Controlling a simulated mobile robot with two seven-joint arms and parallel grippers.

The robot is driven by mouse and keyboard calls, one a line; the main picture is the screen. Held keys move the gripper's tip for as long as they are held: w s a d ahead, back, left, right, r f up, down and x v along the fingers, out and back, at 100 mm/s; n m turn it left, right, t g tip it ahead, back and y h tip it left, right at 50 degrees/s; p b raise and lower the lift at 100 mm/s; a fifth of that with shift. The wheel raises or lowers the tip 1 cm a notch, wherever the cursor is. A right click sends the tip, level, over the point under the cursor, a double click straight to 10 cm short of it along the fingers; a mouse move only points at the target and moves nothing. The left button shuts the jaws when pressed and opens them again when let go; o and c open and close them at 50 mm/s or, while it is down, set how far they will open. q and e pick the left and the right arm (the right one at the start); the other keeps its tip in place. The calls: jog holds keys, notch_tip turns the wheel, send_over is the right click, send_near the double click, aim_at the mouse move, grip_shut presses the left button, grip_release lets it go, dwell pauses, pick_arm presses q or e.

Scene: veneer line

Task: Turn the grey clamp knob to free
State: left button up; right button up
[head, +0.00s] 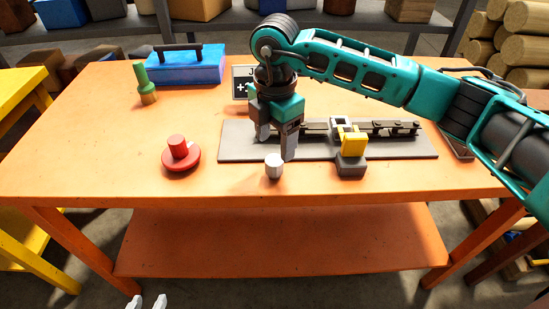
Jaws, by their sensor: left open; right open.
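A small light-grey knob-like cylinder (274,167), which looks like the grey clamp knob, sits at the front edge of a grey base plate (232,149). Its setting cannot be read. My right gripper (276,148) points down just above and behind it, over the plate's left end. Its fingers are apart with nothing seen between them; I cannot tell whether they touch the knob. The plate carries a dark linked bar (393,129) and a pale bracket. Two pale tips at the bottom edge look like my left gripper (148,302), apart, empty and far from the knob.
A yellow block on a dark base (351,168) stands at the plate's front, right of the knob. A red knob on a disc (181,155), a green-and-brown upright piece (142,82) and a blue case (187,66) stand on the orange table (80,150). The table's front left is clear.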

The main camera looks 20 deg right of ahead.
aim_at(275, 159)
notch_tip(275, 159, down, 6)
jog(key=shift+f, duration=0.15)
dwell(0.3)
jog(key=c, duration=1)
jog(key=shift+c, duration=0.2)
